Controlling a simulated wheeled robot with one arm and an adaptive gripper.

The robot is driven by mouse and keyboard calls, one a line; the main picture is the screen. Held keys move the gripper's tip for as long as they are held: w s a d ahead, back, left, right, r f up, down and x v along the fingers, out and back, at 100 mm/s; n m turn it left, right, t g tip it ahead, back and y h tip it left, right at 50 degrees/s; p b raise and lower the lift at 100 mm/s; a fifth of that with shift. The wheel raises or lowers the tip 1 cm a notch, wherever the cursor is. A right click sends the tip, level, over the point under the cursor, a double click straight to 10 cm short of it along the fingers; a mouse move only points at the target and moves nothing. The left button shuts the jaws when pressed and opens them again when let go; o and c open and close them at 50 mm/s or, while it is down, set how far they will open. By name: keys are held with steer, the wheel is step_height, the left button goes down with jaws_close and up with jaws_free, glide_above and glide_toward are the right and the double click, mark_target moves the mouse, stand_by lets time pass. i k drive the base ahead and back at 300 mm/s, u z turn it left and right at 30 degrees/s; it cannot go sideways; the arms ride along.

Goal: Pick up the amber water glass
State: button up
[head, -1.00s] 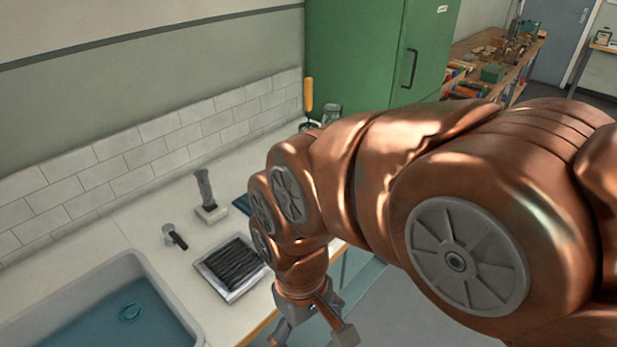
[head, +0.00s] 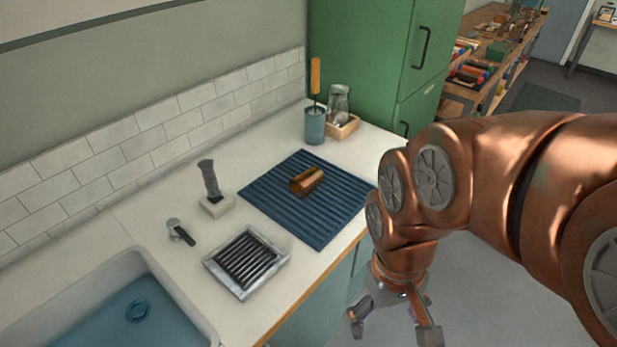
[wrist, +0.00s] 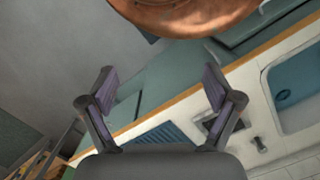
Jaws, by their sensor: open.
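The amber water glass (head: 307,181) lies on its side on a blue ribbed mat (head: 331,226) on the counter in the head view. My gripper (head: 388,336) is open and empty. It hangs in front of the counter's front edge, to the right of and nearer than the glass, apart from it. In the wrist view my gripper (wrist: 160,98) shows its two fingers spread with nothing between them. Part of the blue mat (wrist: 166,133) shows there too, but I cannot make out the glass.
A green cabinet (head: 365,60) stands beyond.

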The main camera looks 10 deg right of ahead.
mark_target(307, 180)
steer(key=u, duration=0.55)
steer(key=k, duration=1.3)
steer(key=z, duration=0.25)
steer(key=i, duration=1.7)
steer(key=u, duration=0.6)
